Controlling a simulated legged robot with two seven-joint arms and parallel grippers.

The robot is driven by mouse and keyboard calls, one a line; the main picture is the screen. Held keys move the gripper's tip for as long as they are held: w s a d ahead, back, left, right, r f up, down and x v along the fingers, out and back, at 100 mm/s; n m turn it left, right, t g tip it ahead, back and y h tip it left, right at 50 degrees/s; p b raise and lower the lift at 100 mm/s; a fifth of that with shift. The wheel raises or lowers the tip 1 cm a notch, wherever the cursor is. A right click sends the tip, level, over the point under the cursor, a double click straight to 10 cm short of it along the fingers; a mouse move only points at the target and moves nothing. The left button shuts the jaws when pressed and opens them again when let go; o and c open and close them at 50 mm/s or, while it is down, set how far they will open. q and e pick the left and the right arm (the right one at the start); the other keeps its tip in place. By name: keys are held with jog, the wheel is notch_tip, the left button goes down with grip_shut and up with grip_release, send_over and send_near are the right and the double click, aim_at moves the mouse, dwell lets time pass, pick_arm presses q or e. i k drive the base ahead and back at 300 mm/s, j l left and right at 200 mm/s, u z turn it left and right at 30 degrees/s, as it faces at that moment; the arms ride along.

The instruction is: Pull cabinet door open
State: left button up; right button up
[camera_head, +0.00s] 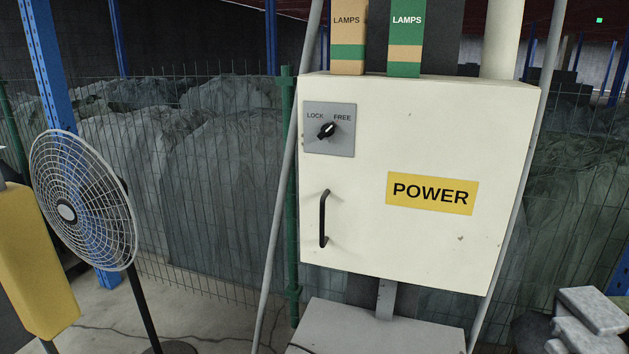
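A cream cabinet (370,180) stands right of centre, with its front door shut. A yellow POWER label (432,193) is on the door. A black vertical bar handle (323,218) is on the lower left of the door. Above the handle is a grey plate (345,148) marked LOCK and FREE, with a black rotary knob (326,131). The white mark on the knob tilts up and right, toward FREE. Neither of my grippers shows in the view, and nothing touches the handle.
A standing fan (84,200) and a yellow upright object (32,262) are at the left. A wire fence (215,180) runs behind the cabinet. LAMPS boxes (407,38) stand on top. A grey box (375,328) is below; grey blocks (592,308) lie lower right.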

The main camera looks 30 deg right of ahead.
aim_at(415, 182)
jog(key=z, duration=1.35)
